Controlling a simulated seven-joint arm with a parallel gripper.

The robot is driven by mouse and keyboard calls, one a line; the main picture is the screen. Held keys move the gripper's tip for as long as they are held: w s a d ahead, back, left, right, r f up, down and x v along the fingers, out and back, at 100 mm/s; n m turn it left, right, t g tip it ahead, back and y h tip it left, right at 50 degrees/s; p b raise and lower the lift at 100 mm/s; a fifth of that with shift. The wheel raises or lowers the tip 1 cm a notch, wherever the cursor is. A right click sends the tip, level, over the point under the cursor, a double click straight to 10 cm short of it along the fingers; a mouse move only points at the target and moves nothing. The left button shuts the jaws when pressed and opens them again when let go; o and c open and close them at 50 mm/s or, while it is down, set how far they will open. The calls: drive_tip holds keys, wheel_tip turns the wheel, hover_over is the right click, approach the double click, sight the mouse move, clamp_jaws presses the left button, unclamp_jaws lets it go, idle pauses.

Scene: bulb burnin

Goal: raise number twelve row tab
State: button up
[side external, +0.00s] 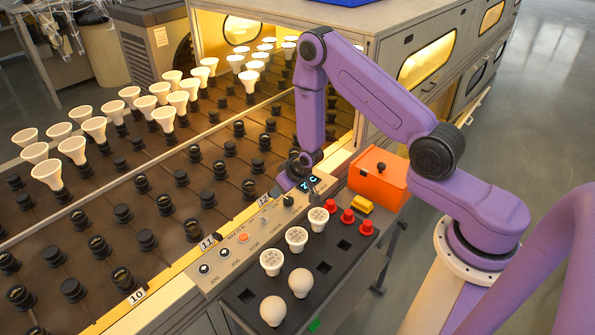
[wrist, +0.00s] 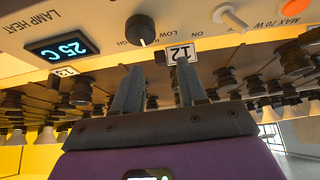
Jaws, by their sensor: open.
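The white number 12 label (side external: 263,198) is on the rail at the front edge of the bulb rack. It also shows upside down in the wrist view (wrist: 181,54). A small dark tab (wrist: 160,58) seems to sit beside the label, between my fingertips. My purple gripper (side external: 289,183) is low over the rail, just right of the label. In the wrist view my gripper (wrist: 157,70) is open, with its two grey fingers apart and one tip close to the label. I cannot tell whether the fingers touch the tab, and its position is unclear.
A control panel (side external: 225,262) with knobs and switches runs along the rail; its lamp heat display (wrist: 64,49) reads 25 C. A black tray (side external: 337,267) holds bulbs and red caps. An orange box (side external: 378,181) stands at right. Rows of sockets and white bulbs lie behind the rail.

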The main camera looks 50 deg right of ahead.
drive_tip(key=v, duration=1.3)
drive_tip(key=shift+s, duration=0.1)
drive_tip(key=s+a+r+n+g+y, duration=0.25)
drive_tip(key=s+a+r+n, duration=0.35)
drive_tip(key=s+a+r, duration=0.3)
drive_tip(key=s+d+r+n+g+h, duration=0.1)
drive_tip(key=s+r+n, duration=0.2)
drive_tip(key=s, duration=0.6)
drive_tip(key=s+d+r+n+g+h, duration=0.1)
drive_tip(key=s+r+n+g, duration=0.1)
drive_tip(key=s, duration=0.8)
wheel_tip(320, 180, up, 2)
drive_tip(key=shift+r+n, duration=0.1)
drive_tip(key=shift+n, duration=0.7)
drive_tip(key=shift+d+g, duration=0.1)
drive_tip(key=shift+g, duration=0.15)
